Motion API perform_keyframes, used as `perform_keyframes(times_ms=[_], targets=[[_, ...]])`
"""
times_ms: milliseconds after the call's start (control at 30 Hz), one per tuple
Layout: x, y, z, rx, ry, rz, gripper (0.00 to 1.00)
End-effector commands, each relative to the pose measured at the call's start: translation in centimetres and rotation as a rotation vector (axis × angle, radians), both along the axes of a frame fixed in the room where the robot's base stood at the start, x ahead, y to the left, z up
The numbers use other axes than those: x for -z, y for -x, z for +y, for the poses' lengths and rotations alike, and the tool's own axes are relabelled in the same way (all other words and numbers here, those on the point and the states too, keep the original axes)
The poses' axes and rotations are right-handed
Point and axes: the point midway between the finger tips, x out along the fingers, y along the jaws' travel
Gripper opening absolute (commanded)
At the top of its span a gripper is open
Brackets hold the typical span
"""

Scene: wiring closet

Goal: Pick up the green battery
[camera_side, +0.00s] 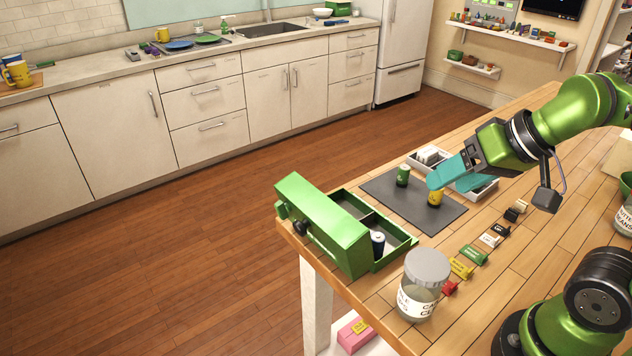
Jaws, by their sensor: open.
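The green battery (403,174) stands upright on a dark grey mat (384,187), near the mat's back edge. A yellow battery (435,197) stands on the same mat to its right, nearer the camera. My gripper (437,182), with teal fingers, is over the mat to the right of the green battery, close above the yellow one. It is open. The fingertips overlap the top of the yellow battery in this view, and I cannot tell whether they touch it.
A green box (323,222) with a divided tray stands left of the mat; a dark battery (377,243) is in one compartment. A lidded glass jar (423,285) and several coloured blocks (473,255) stand in front. A white tray (482,188) lies behind the gripper.

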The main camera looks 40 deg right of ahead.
Motion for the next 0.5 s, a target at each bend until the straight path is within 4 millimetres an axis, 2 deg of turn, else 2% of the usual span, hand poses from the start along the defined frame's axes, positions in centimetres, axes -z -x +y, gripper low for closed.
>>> perform_keyframes(times_ms=[167,367,500], targets=[[1.7,-1.6,-2.3,0.094,0.004,0.097,0.64],[3.4,-7.1,-7.9,0.161,0.052,0.214,0.64],[5.2,-11.2,-12.9,0.125,0.100,0.266,0.64]])
